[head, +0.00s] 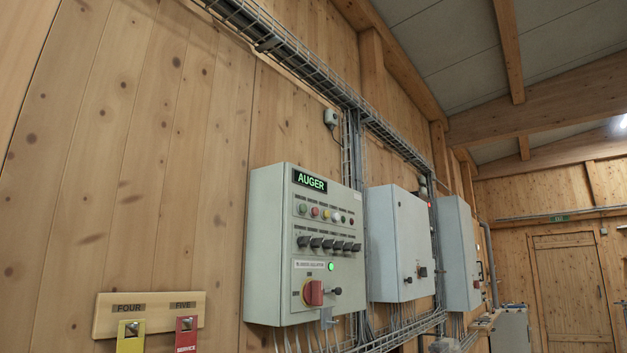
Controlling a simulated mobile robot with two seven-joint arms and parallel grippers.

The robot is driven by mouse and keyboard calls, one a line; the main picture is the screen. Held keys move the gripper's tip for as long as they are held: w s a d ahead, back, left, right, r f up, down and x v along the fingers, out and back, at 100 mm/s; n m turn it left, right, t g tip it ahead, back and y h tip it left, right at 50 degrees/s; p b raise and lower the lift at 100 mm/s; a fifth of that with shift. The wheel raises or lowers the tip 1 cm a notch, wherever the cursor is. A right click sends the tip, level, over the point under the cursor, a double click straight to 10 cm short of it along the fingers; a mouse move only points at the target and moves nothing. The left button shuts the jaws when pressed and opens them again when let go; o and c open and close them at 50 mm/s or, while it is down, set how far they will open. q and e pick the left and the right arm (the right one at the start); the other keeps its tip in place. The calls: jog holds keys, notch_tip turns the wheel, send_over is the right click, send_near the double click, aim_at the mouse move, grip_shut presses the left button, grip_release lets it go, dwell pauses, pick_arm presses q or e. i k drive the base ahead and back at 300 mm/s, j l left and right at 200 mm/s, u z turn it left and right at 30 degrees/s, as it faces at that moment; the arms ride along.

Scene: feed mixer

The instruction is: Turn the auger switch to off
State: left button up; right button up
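A grey control cabinet (262,250) hangs on the wooden wall, with a lit green sign (309,181) reading AUGER at its top. Low on its front is a red rotary switch (314,293) on a yellow plate; its exact setting cannot be told at this size. A black knob (337,291) sits to its right, and a green lamp (331,267) is lit above. A row of black selector knobs (328,243) crosses the middle, under several coloured buttons (326,214). The small labels are unreadable. Neither of my grippers is in view.
Two more grey cabinets (396,235) (457,250) hang further right. A wooden board (148,312) marked FOUR and FIVE holds a yellow tag (130,343) and a red SERVICE tag (186,338) at lower left. Cable trays run above and below. A door (573,285) is at the far right.

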aim_at(327, 244)
jog(key=k+l+u, duration=0.35)
jog(key=k+l, duration=0.45)
jog(key=i+j, duration=0.35)
jog(key=i, duration=0.25)
jog(key=i+j, duration=0.15)
jog(key=i, duration=0.25)
jog(key=i+j, duration=0.1)
jog(key=i, duration=0.3)
jog(key=i+l, duration=0.9)
jog(key=i, duration=0.1)
